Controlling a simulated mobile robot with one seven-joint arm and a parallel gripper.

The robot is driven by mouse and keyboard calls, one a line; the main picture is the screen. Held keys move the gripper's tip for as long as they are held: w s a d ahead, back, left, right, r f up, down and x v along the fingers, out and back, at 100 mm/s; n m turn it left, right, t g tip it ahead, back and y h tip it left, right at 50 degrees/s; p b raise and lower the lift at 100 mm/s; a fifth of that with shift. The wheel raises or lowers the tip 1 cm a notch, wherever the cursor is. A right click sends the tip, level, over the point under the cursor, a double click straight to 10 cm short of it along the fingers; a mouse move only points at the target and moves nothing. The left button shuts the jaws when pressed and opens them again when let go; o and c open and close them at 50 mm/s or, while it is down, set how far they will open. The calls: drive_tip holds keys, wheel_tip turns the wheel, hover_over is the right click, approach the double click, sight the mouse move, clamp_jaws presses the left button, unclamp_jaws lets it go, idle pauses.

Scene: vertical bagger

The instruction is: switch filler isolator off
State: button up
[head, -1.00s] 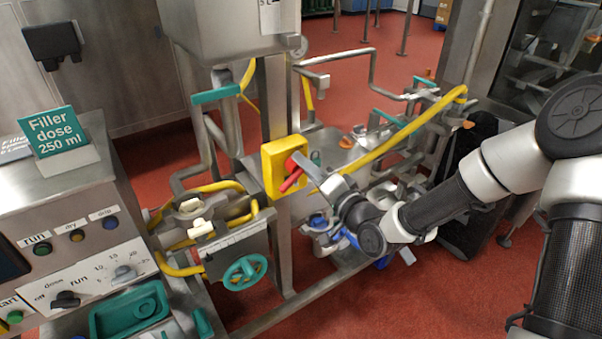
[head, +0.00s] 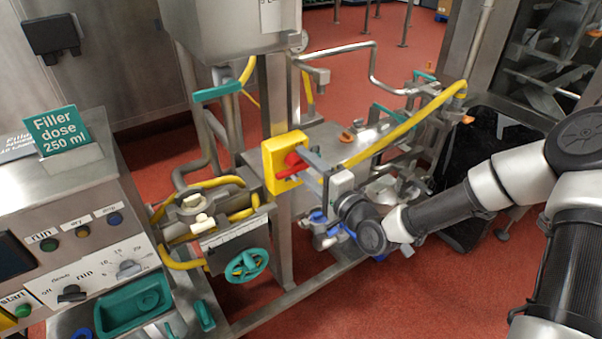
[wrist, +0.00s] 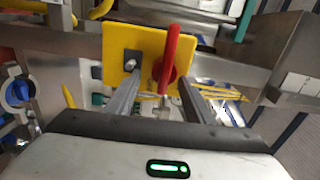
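The filler isolator is a yellow box (head: 272,172) with a red rotary handle (head: 291,172), on the steel post in the middle of the head view. In the wrist view the yellow plate (wrist: 118,42) faces me, and the red handle (wrist: 170,55) stands nearly upright in the picture. My gripper (head: 306,165) is close in front of the box. In the wrist view my gripper (wrist: 159,78) is open, one finger on each side of the handle, with visible gaps. Contact with the handle cannot be told.
A green handwheel (head: 246,264) is below the box. A yellow hose (head: 405,128) runs past on the right. The control panel (head: 85,262) with knobs and buttons stands at the left. Steel pipes and frame surround the box; red floor (head: 330,300) is open in front.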

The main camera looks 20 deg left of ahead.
drive_tip(key=shift+d, duration=0.1)
drive_tip(key=shift+v, duration=2.4)
drive_tip(key=shift+d+r, duration=0.1)
drive_tip(key=shift+s+d+p, duration=0.1)
drive_tip(key=shift+d+p, duration=0.1)
drive_tip(key=shift+p, duration=0.1)
drive_tip(key=p+v, duration=0.6)
drive_tip(key=v, duration=1)
drive_tip(key=shift+s+d, duration=0.25)
drive_tip(key=shift+s, duration=0.1)
